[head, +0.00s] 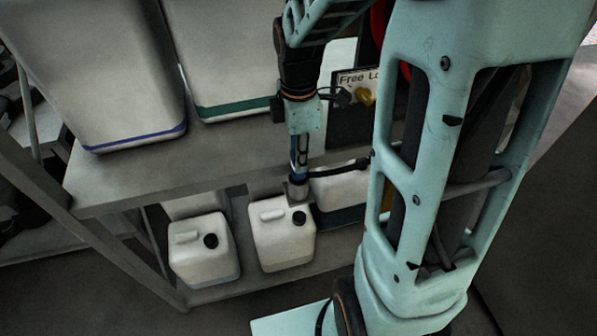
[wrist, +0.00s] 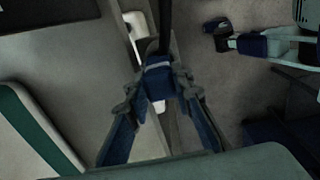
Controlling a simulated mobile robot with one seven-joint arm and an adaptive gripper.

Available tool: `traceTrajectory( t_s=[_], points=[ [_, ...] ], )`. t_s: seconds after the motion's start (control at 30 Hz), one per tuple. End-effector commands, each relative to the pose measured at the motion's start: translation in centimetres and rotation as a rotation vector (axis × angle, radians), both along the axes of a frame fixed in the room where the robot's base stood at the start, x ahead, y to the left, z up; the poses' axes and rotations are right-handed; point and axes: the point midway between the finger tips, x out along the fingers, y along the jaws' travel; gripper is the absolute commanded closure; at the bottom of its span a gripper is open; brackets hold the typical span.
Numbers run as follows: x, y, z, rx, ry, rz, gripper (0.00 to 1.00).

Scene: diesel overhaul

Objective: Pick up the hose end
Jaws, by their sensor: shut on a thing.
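My gripper (head: 298,174) points down in front of the shelf edge in the head view. A black hose (head: 340,169) runs from there to the right and passes behind my arm. In the wrist view my gripper (wrist: 160,88) has its two blue-padded fingers closing in on the hose end (wrist: 158,76), which looks dark blue with a pale band. The black hose (wrist: 166,25) leads away from it towards the top edge. The fingers partly hide the hose end.
Large white containers with a blue stripe (head: 130,90) and a green stripe (head: 232,70) stand on the grey shelf (head: 150,185). Small white canisters (head: 203,255) (head: 283,240) with black caps stand on the lower shelf, one just below my gripper. A "Free Lo…" sign (head: 358,78) is behind.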

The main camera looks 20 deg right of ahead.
Motion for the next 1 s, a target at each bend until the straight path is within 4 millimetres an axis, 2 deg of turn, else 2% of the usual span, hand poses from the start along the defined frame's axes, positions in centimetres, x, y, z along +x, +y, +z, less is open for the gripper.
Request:
traceTrajectory(
  t_s=[0.17, 0.27, 0.6, 0.8, 1.0],
  points=[
    [0.1, 0.0, 0.6, 0.0, -0.004, 0.0, 1.0],
    [0.2, 0.0, 1.9, 0.0, -0.007, 0.0, 1.0],
    [0.2, 0.0, 8.3, -0.001, -0.006, 0.0, 1.0],
    [0.1, 0.0, 10.5, 0.0, -0.003, 0.0, 1.0],
    [0.0, 0.0, 11.8, 0.0, -0.001, 0.0, 1.0]
  ],
)
